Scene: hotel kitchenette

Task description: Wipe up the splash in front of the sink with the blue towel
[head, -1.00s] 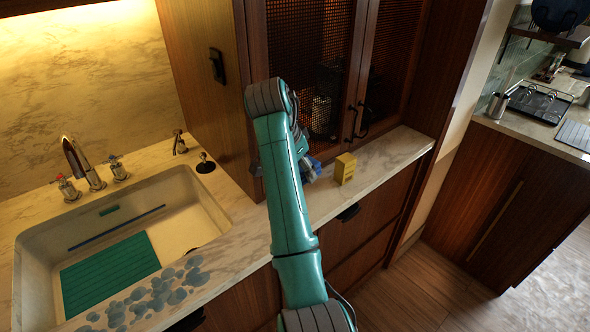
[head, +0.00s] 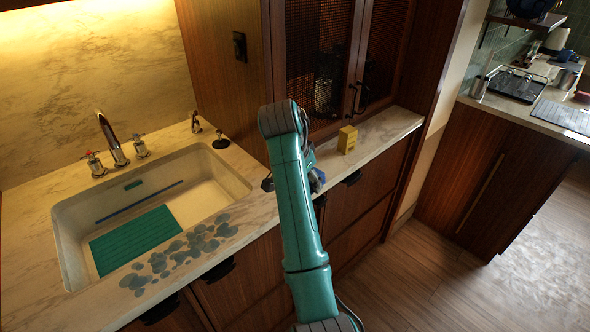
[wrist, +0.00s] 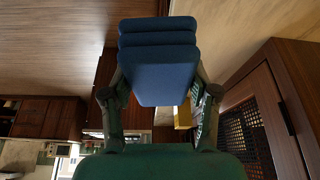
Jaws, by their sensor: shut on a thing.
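The splash (head: 180,256) is a patch of grey-blue wet spots on the marble counter strip in front of the sink (head: 68,232). My gripper (wrist: 160,84) is shut on the folded blue towel (wrist: 160,62), which fills the space between its fingers in the wrist view. In the head view my arm hides most of the gripper. A bit of the blue towel (head: 317,181) shows beside the arm, near the counter's front edge, right of the splash. I cannot tell its height over the counter.
A yellow box (head: 347,139) stands on the counter to the right. A faucet (head: 112,140) rises behind the sink, and a green ribbed mat (head: 135,240) lies in the basin. A tall wooden cabinet (head: 222,75) stands behind my arm. Open floor (head: 440,275) lies to the right.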

